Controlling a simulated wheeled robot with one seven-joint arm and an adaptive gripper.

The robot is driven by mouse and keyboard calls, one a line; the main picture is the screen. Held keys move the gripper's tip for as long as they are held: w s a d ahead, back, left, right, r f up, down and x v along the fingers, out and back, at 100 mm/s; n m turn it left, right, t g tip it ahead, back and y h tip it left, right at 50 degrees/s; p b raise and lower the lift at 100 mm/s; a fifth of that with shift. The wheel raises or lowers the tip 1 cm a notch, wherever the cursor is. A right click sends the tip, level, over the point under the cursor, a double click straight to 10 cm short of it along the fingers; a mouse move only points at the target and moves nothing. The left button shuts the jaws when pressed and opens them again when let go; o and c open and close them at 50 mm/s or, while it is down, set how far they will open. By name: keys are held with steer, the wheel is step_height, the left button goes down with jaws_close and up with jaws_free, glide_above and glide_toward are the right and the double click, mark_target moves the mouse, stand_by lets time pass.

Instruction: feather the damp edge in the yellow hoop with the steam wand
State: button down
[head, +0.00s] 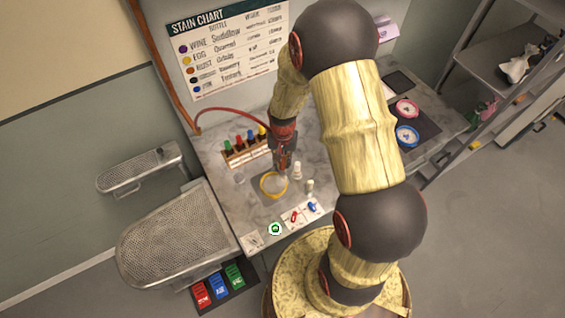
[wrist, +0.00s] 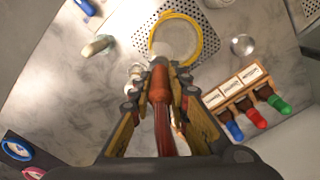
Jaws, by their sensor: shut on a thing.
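The yellow hoop (head: 262,187) lies on a grey perforated plate on the marble bench in the head view. It also shows at the top of the wrist view (wrist: 202,40), with pale cloth inside. My gripper (wrist: 160,88) is shut on the red-brown steam wand (wrist: 160,105). In the head view my gripper (head: 284,165) is just behind the hoop. The wand points toward the hoop, and a pale patch overlaps the hoop's near rim in the wrist view. I cannot tell whether that is the tip or steam. The damp edge cannot be made out.
A wooden rack (head: 246,150) of coloured bottles stands behind and left of the hoop. A clear glass dome (wrist: 242,45) and small pale bottles (head: 297,171) stand close to it. A red hose (head: 240,113) arches over the bench. Pink and blue hoops (head: 407,135) lie at right.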

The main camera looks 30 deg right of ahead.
steer(key=shift+r+p, duration=1.4)
steer(key=shift+r, duration=1.1)
steer(key=shift+f, duration=0.1)
